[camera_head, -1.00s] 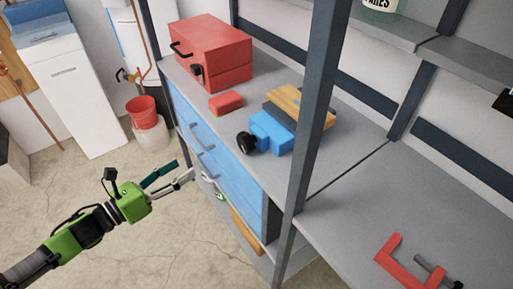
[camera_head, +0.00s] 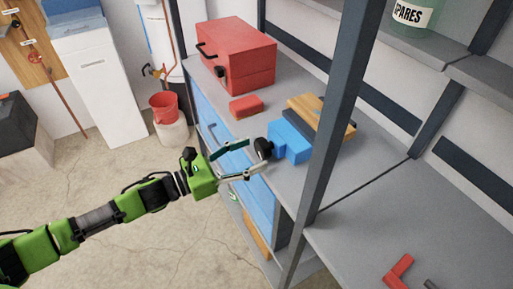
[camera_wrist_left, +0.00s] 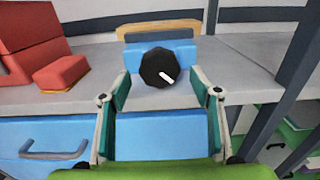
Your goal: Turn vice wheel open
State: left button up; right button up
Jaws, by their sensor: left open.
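The blue vice (camera_head: 289,142) sits on the grey bench top, with its black wheel (camera_head: 263,148) on the side facing my left gripper. In the left wrist view the wheel (camera_wrist_left: 157,67) is a dark many-sided knob with a white mark, in front of the blue vice body (camera_wrist_left: 184,50). My left gripper (camera_head: 254,157) is open, with its fingertips close to the wheel. In the left wrist view its two fingers (camera_wrist_left: 160,92) stand on either side of the wheel, apart from it. My right gripper is not in view.
A wooden board (camera_head: 318,112) lies behind the vice. A red toolbox (camera_head: 238,55) and a small red block (camera_head: 246,106) stand to the left on the bench. A dark upright post (camera_head: 335,120) rises right of the vice. Blue drawers (camera_head: 215,130) are below.

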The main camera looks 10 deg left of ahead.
pick_arm(q)
jog(key=shift+x, duration=1.2)
jog(key=c, duration=1.1)
jog(key=shift+n, duration=2.1)
jog(key=shift+c, duration=0.2)
jog(key=o, duration=1.1)
jog(key=shift+o, duration=0.2)
